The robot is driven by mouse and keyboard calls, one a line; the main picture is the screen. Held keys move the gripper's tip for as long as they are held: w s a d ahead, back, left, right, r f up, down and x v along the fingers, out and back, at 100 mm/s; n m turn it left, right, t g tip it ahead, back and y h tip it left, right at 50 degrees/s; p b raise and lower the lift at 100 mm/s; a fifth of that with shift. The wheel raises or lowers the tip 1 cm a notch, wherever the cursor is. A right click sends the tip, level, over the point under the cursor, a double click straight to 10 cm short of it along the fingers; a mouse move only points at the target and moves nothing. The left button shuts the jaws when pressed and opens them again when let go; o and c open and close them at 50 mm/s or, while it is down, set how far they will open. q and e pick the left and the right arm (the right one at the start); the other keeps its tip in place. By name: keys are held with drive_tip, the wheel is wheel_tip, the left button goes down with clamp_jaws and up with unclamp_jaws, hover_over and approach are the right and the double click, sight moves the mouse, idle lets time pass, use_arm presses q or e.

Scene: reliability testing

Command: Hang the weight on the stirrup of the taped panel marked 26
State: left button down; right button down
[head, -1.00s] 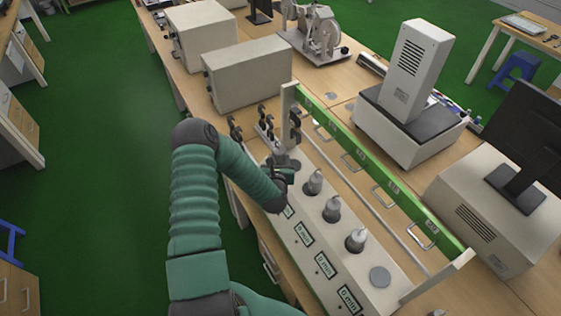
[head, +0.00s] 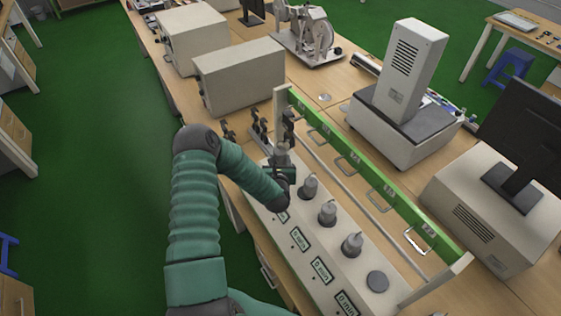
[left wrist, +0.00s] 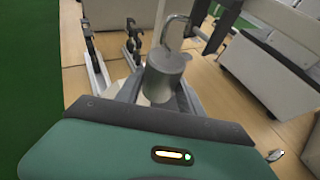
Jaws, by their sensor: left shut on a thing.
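My left gripper (head: 284,172) is shut on a grey metal weight (head: 281,155) at the far end of the row on the white base (head: 295,250). In the left wrist view the weight (left wrist: 163,78) is upright with its hook on top; the gripper hides its lower part. A green bar (head: 350,149) carries small number labels, too small to read surely, so I cannot tell which panel is 26. Wire stirrups (head: 415,241) hang along the bar, to the right of the weight and apart from it. My right gripper is out of view.
Three more weights, the nearest one (head: 351,245) among them, stand in a row on the base beside a bare round seat (head: 377,281). Dark clamps (head: 259,133) stand beyond the gripper. A grey box (head: 240,75) and a monitor (head: 520,135) flank the rig.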

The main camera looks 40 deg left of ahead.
use_arm(q)
drive_tip(key=shift+r, duration=0.3)
drive_tip(key=shift+s+d+r, duration=0.1)
drive_tip(key=shift+d, duration=0.05)
drive_tip(key=shift+s+d+r, duration=0.1)
drive_tip(key=shift+d+r, duration=0.1)
drive_tip(key=shift+d, duration=0.15)
drive_tip(key=shift+a, duration=0.1)
drive_tip(key=shift+w+d+f, duration=0.1)
drive_tip(key=shift+w+d, duration=0.1)
drive_tip(key=shift+w, duration=0.65)
drive_tip(key=shift+w+b, duration=0.3)
drive_tip(key=shift+b, duration=0.05)
drive_tip(key=shift+w+d, duration=0.2)
drive_tip(key=shift+w, duration=0.35)
